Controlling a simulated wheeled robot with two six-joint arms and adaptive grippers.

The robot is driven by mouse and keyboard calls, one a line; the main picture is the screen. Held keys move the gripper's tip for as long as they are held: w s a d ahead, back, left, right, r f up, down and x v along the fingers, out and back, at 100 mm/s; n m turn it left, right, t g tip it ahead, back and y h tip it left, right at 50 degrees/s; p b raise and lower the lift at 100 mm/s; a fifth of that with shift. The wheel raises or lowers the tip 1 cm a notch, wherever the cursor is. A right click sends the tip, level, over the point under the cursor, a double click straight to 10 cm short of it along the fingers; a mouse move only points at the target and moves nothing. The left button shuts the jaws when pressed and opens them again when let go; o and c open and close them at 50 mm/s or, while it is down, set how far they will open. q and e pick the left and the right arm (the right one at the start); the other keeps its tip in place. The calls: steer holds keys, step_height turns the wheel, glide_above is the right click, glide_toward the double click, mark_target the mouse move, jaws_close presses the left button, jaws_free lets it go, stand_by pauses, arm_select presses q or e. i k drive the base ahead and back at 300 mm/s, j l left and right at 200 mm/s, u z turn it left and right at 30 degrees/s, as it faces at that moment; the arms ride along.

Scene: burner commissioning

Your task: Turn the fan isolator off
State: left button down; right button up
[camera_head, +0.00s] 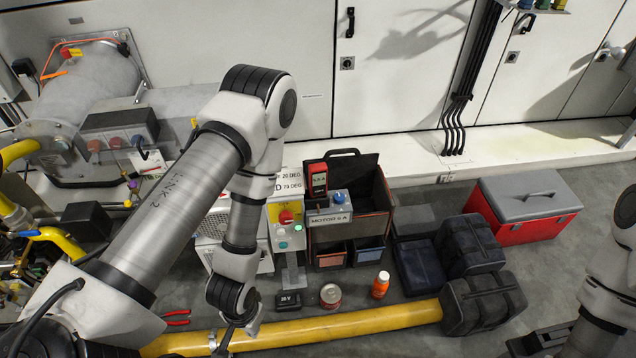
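No part in view is legibly labelled as the fan isolator, so I cannot tell which switch it is. A small grey box with a blue knob (339,197) stands in the middle, above a "MOTOR 6 A" label. Left of it is a control box with a red knob (286,217) on a yellow patch and green buttons below. My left arm hides part of this area. My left gripper (228,338) points down near the bottom edge, apart from these boxes; its fingers are unclear. My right gripper (540,344) is at the bottom right, dark and partly cut off.
A yellow pipe (390,318) crosses the front floor. Near it are red pliers (176,318), a can (331,295) and an orange bottle (381,284). Dark bags (470,246) and a red cooler (525,232) stand right. White cabinets (390,70) line the back.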

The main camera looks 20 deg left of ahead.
mark_target(285, 217)
steer(key=u, duration=1)
